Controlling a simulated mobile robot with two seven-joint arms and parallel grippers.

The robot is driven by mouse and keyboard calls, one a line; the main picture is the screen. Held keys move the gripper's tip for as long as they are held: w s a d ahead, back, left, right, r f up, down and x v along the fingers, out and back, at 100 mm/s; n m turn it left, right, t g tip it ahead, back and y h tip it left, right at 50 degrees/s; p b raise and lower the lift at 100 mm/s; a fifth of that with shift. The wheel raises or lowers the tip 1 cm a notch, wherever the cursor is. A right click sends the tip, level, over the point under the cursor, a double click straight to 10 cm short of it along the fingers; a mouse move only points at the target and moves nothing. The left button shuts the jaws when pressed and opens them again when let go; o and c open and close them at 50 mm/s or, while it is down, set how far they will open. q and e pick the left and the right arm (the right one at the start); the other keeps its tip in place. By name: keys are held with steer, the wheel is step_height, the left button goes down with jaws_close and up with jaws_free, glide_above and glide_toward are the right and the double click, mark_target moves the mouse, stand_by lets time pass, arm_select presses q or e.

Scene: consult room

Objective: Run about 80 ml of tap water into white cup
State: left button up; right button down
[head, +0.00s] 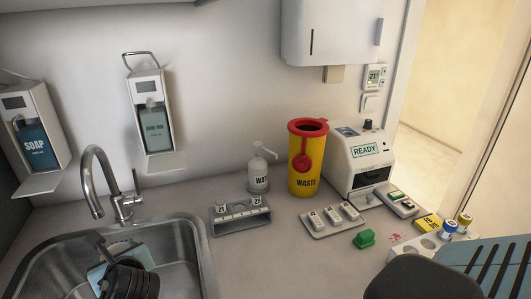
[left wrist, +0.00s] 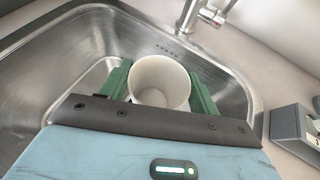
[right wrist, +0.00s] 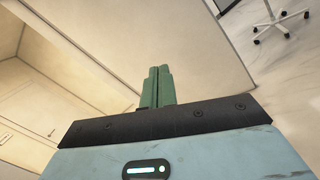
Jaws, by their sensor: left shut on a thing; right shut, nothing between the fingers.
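A white cup (left wrist: 160,82) is between the green fingers of my left gripper (head: 122,252), which is shut on it. The cup is open side up in the left wrist view, and no water shows inside. In the head view the cup is hidden behind my gripper and wrist. The gripper is over the steel sink (head: 185,250), in front of and below the chrome tap (head: 101,180). No stream shows at the spout. The tap's base also shows in the left wrist view (left wrist: 208,14). My right gripper (right wrist: 158,75) is shut and empty, away from the sink.
A grey rack with vials (head: 240,219) stands right of the sink. Behind it are a white bottle (head: 258,172) and a yellow waste bin (head: 307,160). A READY device (head: 362,155) and trays fill the right counter. Soap dispensers (head: 152,115) hang on the wall.

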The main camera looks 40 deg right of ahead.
steer(key=w+a+f+t+y, duration=0.3)
steer(key=a+f+t+y, duration=0.15)
steer(key=a+f, duration=1.2)
steer(key=w+a+f+t+y, duration=0.25)
steer(key=a+f, duration=0.25)
steer(key=a, duration=0.4)
steer(key=w+a+f+t+y, duration=0.1)
steer(key=w+a+f+y, duration=0.1)
steer(key=a+f+y, duration=0.35)
steer(key=w+a+m+t+y, duration=0.15)
steer(key=w+a, duration=0.25)
steer(key=a, duration=0.8)
steer(key=w+a+m+t+y, duration=0.1)
steer(key=w+a+t+y, duration=0.15)
steer(key=a, duration=0.95)
arm_select(q)
step_height(320, 180, up, 6)
arm_select(e)
steer(key=w+a+r+m+t+y, duration=0.1)
steer(key=w+a+r, duration=0.3)
steer(key=a, duration=0.3)
steer(key=w+a+r+m+t+y, duration=0.2)
steer(key=w+a+r, duration=0.1)
steer(key=a, duration=0.4)
steer(key=shift+w+r, duration=0.4)
steer(key=shift+w, duration=0.25)
